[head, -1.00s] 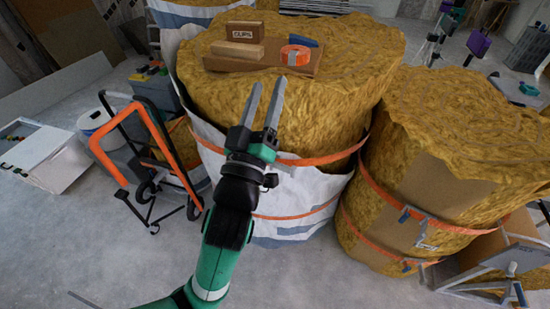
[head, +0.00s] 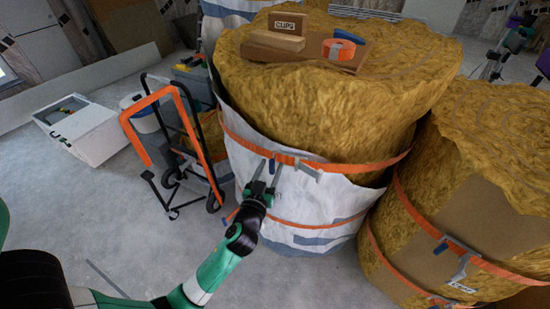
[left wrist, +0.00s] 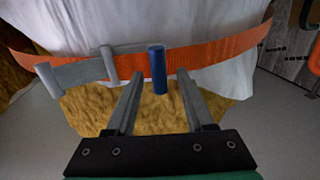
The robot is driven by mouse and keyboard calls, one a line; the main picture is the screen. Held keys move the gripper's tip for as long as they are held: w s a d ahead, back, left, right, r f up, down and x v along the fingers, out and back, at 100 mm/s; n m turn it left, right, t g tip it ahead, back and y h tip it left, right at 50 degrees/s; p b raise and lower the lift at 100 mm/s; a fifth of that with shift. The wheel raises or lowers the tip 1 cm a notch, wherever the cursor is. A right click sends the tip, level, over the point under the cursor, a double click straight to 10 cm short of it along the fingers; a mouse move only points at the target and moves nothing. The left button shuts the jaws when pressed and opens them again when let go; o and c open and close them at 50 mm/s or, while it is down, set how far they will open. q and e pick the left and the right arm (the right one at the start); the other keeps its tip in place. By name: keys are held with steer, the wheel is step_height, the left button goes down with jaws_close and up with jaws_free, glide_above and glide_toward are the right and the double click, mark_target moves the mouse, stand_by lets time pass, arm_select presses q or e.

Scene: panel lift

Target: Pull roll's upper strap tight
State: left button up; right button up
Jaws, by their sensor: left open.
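The large yellow roll (head: 320,120) stands upright in a white wrap, with an orange upper strap (head: 372,166) around it. On this strap are a grey metal buckle (head: 309,172) and a blue handle (head: 271,166). The left wrist view shows the strap (left wrist: 222,53), the grey buckle (left wrist: 80,72) and the upright blue handle (left wrist: 158,68) up close. My left gripper (head: 267,172) is open at the front of the roll. Its fingertips (left wrist: 160,84) lie on either side of the handle in the wrist picture; I cannot tell whether they touch it. My right gripper is not in view.
An orange and black hand truck (head: 165,140) stands left of the roll. A second strapped roll (head: 470,190) stands close on the right. A board (head: 335,62) with blocks and orange tape lies on the roll. The floor (head: 110,215) at the front left is clear.

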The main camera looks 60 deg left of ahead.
arm_select(q)
steer(key=x, duration=0.4)
steer(key=shift+w+a, duration=0.2)
steer(key=shift+c, duration=0.2)
jaws_close()
stand_by(1.0)
